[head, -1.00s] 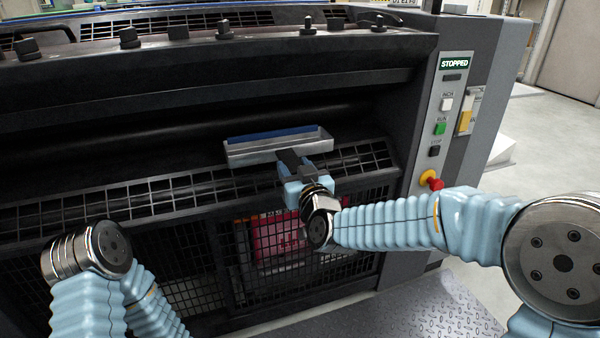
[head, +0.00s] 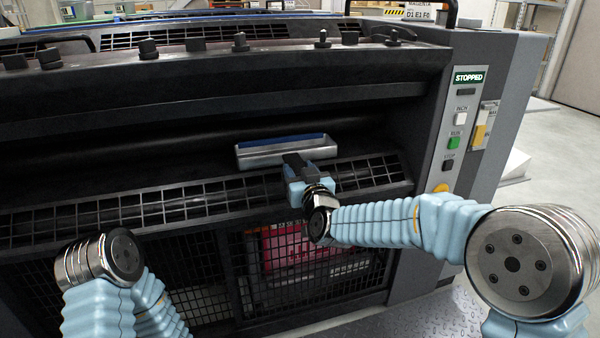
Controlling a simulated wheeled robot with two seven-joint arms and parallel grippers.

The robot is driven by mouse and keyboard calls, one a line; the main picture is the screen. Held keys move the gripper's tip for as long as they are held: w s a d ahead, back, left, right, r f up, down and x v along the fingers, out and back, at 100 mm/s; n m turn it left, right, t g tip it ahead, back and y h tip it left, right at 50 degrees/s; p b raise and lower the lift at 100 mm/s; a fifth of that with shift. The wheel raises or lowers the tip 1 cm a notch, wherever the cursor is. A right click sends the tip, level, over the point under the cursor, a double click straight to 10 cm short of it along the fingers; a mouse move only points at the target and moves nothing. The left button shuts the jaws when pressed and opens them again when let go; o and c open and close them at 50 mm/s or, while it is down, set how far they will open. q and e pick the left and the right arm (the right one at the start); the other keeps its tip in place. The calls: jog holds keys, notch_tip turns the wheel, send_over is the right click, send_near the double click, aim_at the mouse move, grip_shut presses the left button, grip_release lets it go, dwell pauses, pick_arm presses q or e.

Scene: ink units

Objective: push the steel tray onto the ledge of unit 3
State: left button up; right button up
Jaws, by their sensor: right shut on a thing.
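The steel tray (head: 262,159) is a shallow metal trough with a blue strip along its back edge. It is in the middle of the head view, at the mouth of the dark recess of the ink unit (head: 150,100). My right gripper (head: 294,162) is shut at the tray's near side, right of its middle, and its fingers cover part of the front wall. The grated ledge (head: 150,206) runs below and beside the tray. I cannot tell whether the tray rests on it. My left arm is at the lower left; its gripper is out of view.
A control panel (head: 461,130) at the right reads STOPPED, with a green button and a partly hidden yellow-based button (head: 442,189) near my right arm. Black knobs (head: 240,42) line the unit's top edge. A mesh guard (head: 310,275) covers the lower front.

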jog(key=shift+w+a, duration=0.1)
jog(key=shift+w, duration=0.2)
dwell(0.5)
jog(key=o, duration=1.3)
jog(key=shift+o, duration=0.2)
jog(key=shift+s, duration=0.1)
jog(key=b+v, duration=0.4)
jog(key=v, duration=2)
jog(key=shift+s, duration=0.35)
jog(key=shift+r, duration=0.1)
